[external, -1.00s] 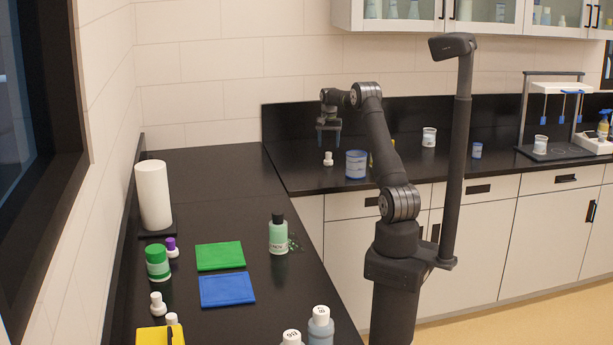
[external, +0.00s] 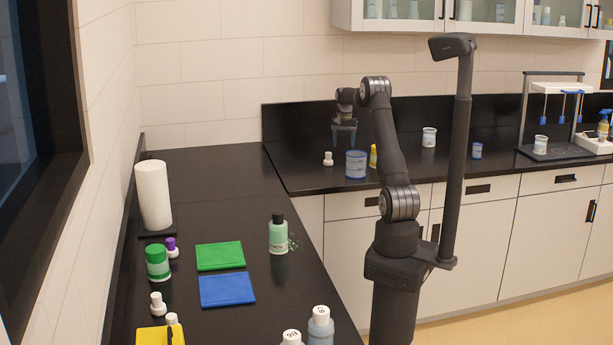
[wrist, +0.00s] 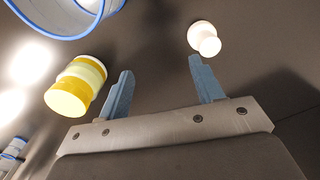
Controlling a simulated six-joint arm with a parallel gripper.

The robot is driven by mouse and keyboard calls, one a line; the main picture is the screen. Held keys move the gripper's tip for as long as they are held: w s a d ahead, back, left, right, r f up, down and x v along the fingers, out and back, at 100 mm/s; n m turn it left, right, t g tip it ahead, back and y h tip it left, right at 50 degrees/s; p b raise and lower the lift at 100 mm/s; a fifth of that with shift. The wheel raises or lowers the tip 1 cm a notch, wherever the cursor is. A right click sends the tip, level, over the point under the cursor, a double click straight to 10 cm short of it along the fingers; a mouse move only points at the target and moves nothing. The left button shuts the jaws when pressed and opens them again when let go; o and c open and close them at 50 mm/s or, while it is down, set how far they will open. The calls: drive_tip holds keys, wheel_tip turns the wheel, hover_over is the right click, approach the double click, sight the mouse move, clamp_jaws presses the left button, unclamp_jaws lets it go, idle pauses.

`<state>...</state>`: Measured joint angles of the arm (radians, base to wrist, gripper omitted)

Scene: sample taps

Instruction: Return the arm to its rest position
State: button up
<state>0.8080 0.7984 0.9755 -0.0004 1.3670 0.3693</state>
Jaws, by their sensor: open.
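My gripper (external: 344,137) is above the back counter in the external view, with its fingers pointing down. In the wrist view my gripper (wrist: 160,90) is open, with two blue-grey fingers wide apart and nothing between them. A small white-capped bottle (external: 328,158) stands on the counter just left of and below the gripper; it also shows in the wrist view (wrist: 204,39) beyond the right finger. My arm is bent at the elbow above its base.
A white and blue tub (external: 356,165) and a yellow bottle (external: 373,157) stand close by; the yellow bottle is beside the left finger in the wrist view (wrist: 75,87). A white cup (external: 429,137) stands farther right. Green (external: 220,255) and blue (external: 227,290) mats lie on the left counter.

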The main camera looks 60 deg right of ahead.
drive_tip(key=s+d+r, duration=0.2)
drive_tip(key=s+r, duration=0.1)
drive_tip(key=s, duration=0.2)
drive_tip(key=w+a+n, duration=0.4)
drive_tip(key=w+a, duration=0.6)
drive_tip(key=a, duration=0.4)
drive_tip(key=w+a+n, duration=0.3)
drive_tip(key=w+a, duration=0.6)
drive_tip(key=a, duration=0.4)
drive_tip(key=w+a+n, duration=0.2)
drive_tip(key=a+n, duration=0.1)
drive_tip(key=a, duration=1.2)
drive_tip(key=w+a+n, duration=0.2)
drive_tip(key=a+n, duration=0.2)
drive_tip(key=a, duration=1)
drive_tip(key=shift+a, duration=0.35)
